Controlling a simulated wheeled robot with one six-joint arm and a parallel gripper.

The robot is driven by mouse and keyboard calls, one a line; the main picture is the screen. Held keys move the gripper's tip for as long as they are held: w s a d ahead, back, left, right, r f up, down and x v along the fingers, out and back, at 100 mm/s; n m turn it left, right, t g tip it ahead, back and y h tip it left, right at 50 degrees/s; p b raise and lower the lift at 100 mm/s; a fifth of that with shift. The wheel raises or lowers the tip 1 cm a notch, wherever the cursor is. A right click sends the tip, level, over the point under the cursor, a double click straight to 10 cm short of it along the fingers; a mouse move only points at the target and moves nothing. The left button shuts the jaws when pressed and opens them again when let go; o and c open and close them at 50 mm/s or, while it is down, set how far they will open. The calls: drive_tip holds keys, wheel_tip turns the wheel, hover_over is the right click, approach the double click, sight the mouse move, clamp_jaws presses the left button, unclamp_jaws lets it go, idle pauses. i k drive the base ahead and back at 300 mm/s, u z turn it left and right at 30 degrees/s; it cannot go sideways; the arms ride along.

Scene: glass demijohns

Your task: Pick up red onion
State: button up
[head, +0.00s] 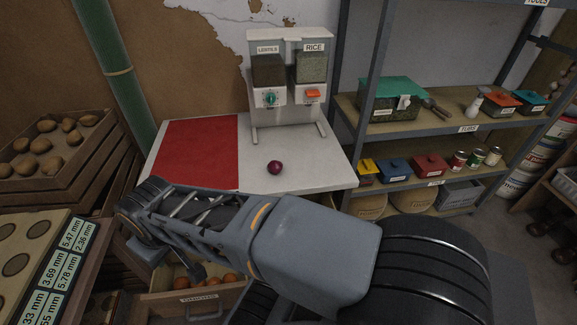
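The red onion (275,167) is small, round and dark purple-red. It lies alone on the bare white part of the worktop (318,176), in front of the dispenser and right of the red area. My arm stretches across the lower middle of the head view, nearer than the onion and apart from it in the picture. The arm's far end is at the left, below the red area. I cannot make out my gripper's fingers clearly, so whether it is open or shut does not show.
A lentils and rice dispenser (289,85) stands behind the onion. A red mat (196,152) covers the worktop's left part. Shelves with tubs (391,97) and cans stand right. A potato crate (90,166) and a drawer of round orange-brown items (193,306) are at left and below.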

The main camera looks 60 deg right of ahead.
sight(275, 167)
drive_tip(key=z, duration=1.25)
drive_tip(key=k, duration=0.6)
drive_tip(key=u, duration=0.65)
drive_tip(key=i, duration=0.8)
drive_tip(key=z, duration=0.7)
